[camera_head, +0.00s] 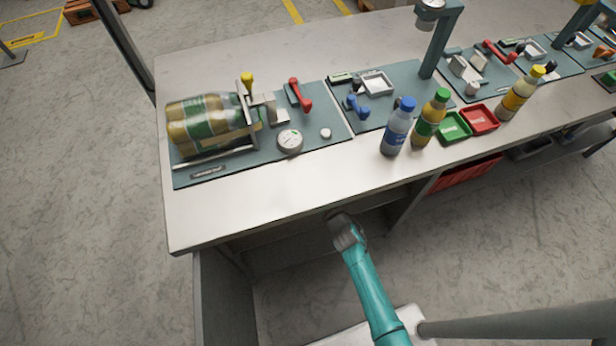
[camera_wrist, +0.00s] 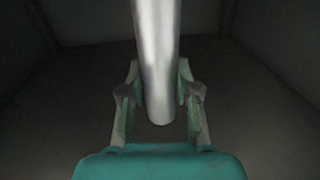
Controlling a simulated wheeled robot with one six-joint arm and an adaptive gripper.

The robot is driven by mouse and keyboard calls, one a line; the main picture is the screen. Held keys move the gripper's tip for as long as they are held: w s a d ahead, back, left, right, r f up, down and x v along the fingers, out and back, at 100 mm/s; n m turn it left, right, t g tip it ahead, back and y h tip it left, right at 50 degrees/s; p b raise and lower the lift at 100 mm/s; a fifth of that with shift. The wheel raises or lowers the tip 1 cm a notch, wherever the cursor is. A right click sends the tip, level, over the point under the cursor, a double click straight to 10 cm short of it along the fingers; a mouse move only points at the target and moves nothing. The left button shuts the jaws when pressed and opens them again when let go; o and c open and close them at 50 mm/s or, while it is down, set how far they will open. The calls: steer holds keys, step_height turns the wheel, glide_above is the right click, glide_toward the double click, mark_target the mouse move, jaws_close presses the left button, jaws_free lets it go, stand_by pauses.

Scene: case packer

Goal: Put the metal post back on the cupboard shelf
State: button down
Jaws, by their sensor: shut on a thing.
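The metal post (camera_wrist: 156,45) is a smooth grey cylinder with a rounded near end, seen in the wrist view. My gripper (camera_wrist: 160,95) is shut on it, one finger on each side near that end. The post points away from my gripper, and its far end is outside the picture. In the head view my arm reaches under the bench top into the open cupboard (camera_head: 222,290). The bench edge hides my fingertips and the post there. The wrist view shows a dark cupboard interior around the post; whether the post touches a surface cannot be told.
The bench top (camera_head: 250,207) overhangs the cupboard. A blue-capped bottle (camera_head: 397,127) and a green-capped bottle (camera_head: 430,118) stand near its front edge. A bottle pack (camera_head: 208,122) lies at the left. An upright divider (camera_head: 410,205) stands right of my arm, with a red crate (camera_head: 465,174) beyond.

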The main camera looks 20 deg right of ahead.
steer(key=shift+f, duration=3.65)
steer(key=shift+f, duration=0.1)
steer(key=c, duration=0.8)
jaws_free()
steer(key=s, duration=0.4)
steer(key=s+d, duration=0.1)
steer(key=s, duration=0.7)
steer(key=shift+d, duration=0.35)
